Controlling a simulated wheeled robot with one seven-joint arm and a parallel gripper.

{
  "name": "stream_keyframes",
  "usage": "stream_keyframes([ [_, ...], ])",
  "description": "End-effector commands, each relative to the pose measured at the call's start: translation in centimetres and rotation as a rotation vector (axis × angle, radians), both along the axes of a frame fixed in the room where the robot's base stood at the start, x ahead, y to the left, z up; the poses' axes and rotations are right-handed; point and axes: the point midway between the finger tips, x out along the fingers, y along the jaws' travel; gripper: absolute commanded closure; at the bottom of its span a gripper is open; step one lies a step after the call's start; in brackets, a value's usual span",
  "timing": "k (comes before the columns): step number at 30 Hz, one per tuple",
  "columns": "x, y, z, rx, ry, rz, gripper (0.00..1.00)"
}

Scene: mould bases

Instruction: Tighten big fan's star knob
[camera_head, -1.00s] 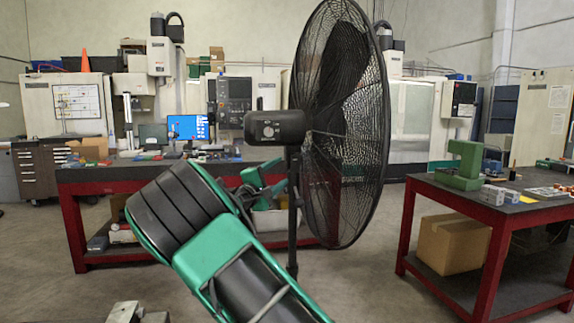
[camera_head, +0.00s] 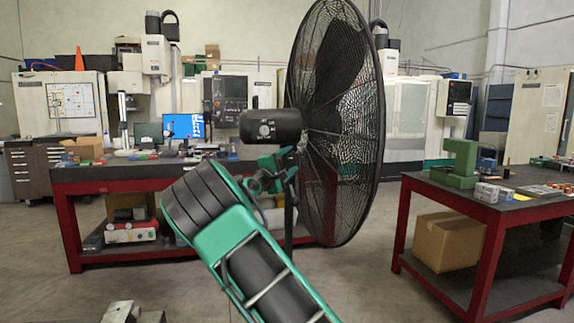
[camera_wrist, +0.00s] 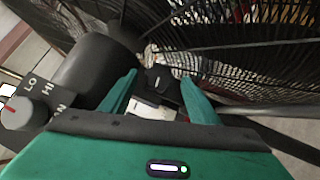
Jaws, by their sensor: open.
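The big fan (camera_head: 345,130) stands upright in the middle of the head view, its black wire cage facing right. Its black motor housing (camera_head: 271,125) sits left of the cage. My gripper (camera_head: 287,160) is just below that housing, close to the pole. In the wrist view the two green fingers (camera_wrist: 159,80) are apart with nothing clamped. A small black part, which looks like the star knob (camera_wrist: 157,75), shows between and beyond the fingertips. I cannot tell whether the fingers touch it. The knob cannot be made out in the head view, where my gripper covers that area.
In the wrist view the motor housing (camera_wrist: 88,72) with its LO/HI dial (camera_wrist: 17,112) lies close to the left finger. The cage (camera_wrist: 250,55) is close ahead. A red-legged bench (camera_head: 75,230) stands behind and a red-legged table (camera_head: 482,258) to the right.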

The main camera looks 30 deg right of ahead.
Motion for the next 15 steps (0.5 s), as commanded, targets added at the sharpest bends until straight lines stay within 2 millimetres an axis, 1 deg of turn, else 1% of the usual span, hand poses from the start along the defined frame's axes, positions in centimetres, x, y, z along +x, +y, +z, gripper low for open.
stream_keyframes([
  [2, 0.0, 0.01, 0.0, 0.0, 0.0, 0.0, 0.45],
  [5, -0.01, 0.02, 0.0, 0.0, 0.0, 0.0, 0.66],
  [6, -0.01, 0.01, -0.02, 0.0, 0.0, 0.0, 0.76],
  [7, -0.02, 0.02, -0.03, 0.001, 0.0, 0.0, 0.83],
  [8, -0.02, 0.01, -0.05, 0.001, 0.0, 0.0, 0.86],
  [15, -0.04, 0.01, -0.12, 0.013, -0.002, -0.002, 0.86],
])
